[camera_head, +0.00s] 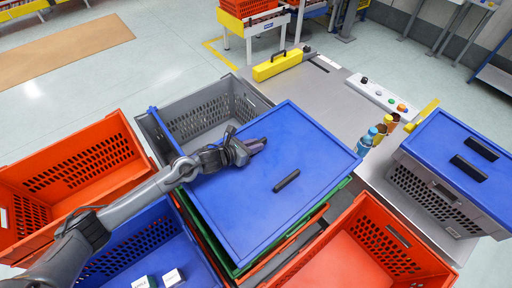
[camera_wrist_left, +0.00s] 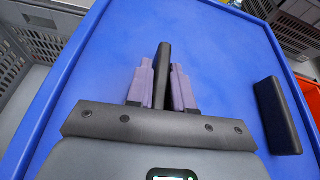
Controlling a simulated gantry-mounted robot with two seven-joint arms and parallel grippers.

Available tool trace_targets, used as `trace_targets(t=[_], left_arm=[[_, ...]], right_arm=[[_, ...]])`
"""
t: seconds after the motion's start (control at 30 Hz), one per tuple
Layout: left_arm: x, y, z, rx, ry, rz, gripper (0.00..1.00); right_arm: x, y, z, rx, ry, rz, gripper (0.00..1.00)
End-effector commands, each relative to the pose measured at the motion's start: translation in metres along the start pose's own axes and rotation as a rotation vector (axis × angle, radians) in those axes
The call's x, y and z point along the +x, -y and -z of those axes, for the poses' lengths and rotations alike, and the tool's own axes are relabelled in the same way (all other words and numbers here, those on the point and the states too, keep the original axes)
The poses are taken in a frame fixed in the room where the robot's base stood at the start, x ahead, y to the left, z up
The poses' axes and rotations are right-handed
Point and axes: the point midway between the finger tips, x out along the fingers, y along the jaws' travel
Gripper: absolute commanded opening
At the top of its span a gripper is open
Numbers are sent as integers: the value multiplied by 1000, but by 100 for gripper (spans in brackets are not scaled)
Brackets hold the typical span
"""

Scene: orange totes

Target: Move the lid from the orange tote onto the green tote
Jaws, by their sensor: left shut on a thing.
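The blue lid (camera_head: 235,200) with two black handles is in the middle of the head view; it also fills much of the left wrist view (camera_wrist_left: 222,60). My left gripper (camera_head: 258,145) is shut on the lid's far handle (camera_wrist_left: 163,60), which stands between its two fingers. The other handle (camera_head: 286,181) is free. The green tote (camera_head: 262,254) is under the lid, with only its rim showing along the right and lower edges. I cannot tell whether the lid rests fully on it. An orange rim shows below the green one. My right gripper is not in view.
A grey tote (camera_head: 251,98) stands behind the lid. Orange totes stand at left (camera_head: 122,130) and front right (camera_head: 344,240); a blue tote (camera_head: 150,225) holds small boxes. At right are a blue-lidded grey tote (camera_head: 440,200), bottles (camera_head: 367,140) and cans (camera_head: 388,120).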

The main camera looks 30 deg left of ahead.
Motion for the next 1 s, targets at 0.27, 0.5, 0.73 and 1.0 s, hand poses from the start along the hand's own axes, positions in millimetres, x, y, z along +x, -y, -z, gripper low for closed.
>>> trace_targets(t=[0.27, 0.5, 0.73, 1.0], left_arm=[[14, -10, 31, 12, 4, 30, 0], [17, -12, 38, 14, 3, 35, 0], [22, -12, 52, 12, 2, 35, 0], [33, -14, 77, 12, 2, 36, 0]], right_arm=[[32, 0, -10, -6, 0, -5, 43], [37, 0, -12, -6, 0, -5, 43], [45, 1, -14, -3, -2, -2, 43], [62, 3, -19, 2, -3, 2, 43]])
